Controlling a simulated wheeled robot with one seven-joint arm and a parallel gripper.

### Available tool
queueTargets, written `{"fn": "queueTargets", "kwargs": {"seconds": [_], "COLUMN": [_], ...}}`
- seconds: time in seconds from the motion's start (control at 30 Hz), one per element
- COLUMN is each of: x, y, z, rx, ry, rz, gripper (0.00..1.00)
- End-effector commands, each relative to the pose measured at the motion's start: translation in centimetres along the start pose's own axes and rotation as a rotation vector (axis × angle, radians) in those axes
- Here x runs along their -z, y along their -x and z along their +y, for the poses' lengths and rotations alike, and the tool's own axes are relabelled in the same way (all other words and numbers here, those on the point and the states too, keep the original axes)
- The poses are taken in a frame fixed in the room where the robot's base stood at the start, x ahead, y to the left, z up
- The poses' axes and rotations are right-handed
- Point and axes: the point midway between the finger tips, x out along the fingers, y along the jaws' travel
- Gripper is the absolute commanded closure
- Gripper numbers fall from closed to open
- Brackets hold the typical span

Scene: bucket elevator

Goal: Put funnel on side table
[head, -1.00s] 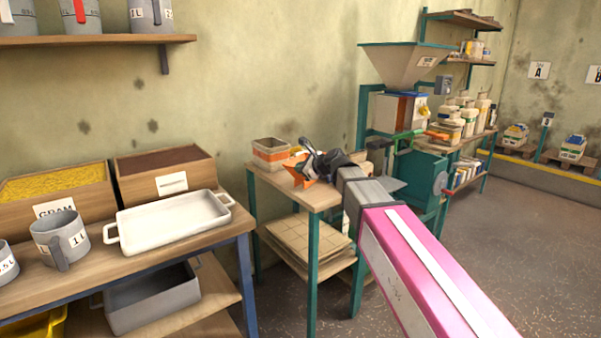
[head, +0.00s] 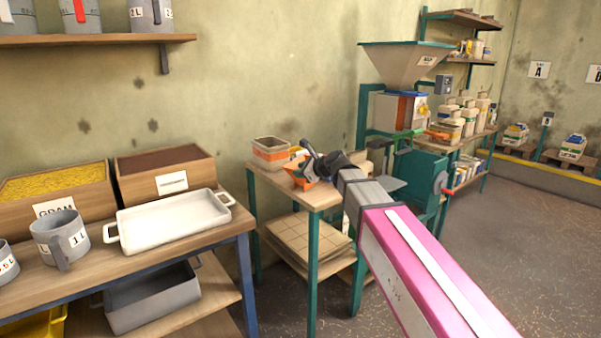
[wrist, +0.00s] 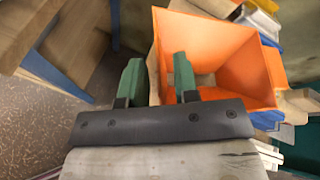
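The funnel (wrist: 245,50) is orange with a square mouth and sloping walls. In the wrist view it fills the upper middle, mouth toward the camera. In the head view the funnel (head: 301,173) shows on the side table (head: 322,200), partly hidden by my gripper (head: 312,160). In the wrist view my gripper (wrist: 158,80) has its two green fingers apart. One finger is outside the funnel's left wall and the other reaches over its mouth, with a gap between them. The funnel's contact with the tabletop is hard to see.
An orange-banded box (head: 270,154) and other small items stand at the back of the side table. A workbench with a white tray (head: 170,222) is at left. A teal machine with a hopper (head: 404,62) stands behind at right.

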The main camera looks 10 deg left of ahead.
Motion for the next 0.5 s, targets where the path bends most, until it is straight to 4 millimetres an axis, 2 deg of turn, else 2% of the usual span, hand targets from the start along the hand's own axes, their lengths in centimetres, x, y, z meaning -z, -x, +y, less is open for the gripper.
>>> {"fn": "queueTargets", "kwargs": {"seconds": [0.3, 0.5], "x": [0.1, 0.0], "y": [6.2, 9.7], "z": [0.2, 0.2], "rx": [0.003, 0.002], "ry": [0.0, 0.0], "rz": [0.0, 0.0], "gripper": [0.72, 0.72]}}
